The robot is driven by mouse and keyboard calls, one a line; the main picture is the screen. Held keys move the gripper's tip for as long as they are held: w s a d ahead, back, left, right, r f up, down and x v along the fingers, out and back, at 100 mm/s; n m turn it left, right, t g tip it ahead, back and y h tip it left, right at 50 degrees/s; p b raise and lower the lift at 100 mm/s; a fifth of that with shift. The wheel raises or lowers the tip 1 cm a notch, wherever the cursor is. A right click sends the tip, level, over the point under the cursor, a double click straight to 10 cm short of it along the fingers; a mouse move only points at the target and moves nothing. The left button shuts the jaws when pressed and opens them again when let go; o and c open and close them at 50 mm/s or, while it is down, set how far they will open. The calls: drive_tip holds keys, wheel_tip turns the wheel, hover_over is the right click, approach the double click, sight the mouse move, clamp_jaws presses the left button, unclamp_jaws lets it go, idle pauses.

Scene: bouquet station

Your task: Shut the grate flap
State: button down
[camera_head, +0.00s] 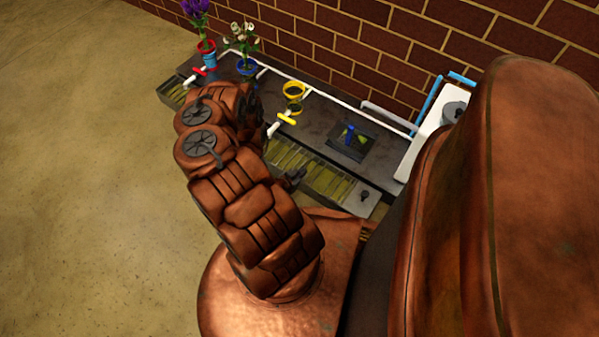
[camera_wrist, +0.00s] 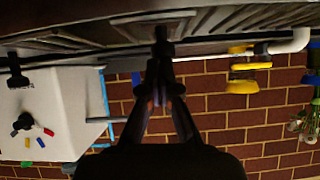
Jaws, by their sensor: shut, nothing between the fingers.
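The slatted grate (camera_head: 328,182) runs along the front of the dark bench, with yellowish strips between its bars. Part of it is hidden behind my arm. I cannot tell which part is the flap, or how far it stands open. In the wrist view, dark slats (camera_wrist: 245,18) cross the top of the picture. My gripper (camera_wrist: 161,42) is shut and empty, with its fingertips overlapping the lower edge of this dark structure. I cannot tell whether they touch it. In the head view, a small dark shape beside my arm may be the fingertips.
A dark knob (camera_head: 364,196) sits at the grate's right end. Potted flowers (camera_head: 245,58) stand at the far left. A white unit (camera_head: 425,137) is at right, before the brick wall. Open floor lies left.

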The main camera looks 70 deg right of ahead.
drive_tip(key=shift+a+f, duration=0.45)
drive_tip(key=shift+f, duration=0.1)
wheel_tip(320, 180, up, 11)
drive_tip(key=shift+d, duration=0.45)
idle(0.9)
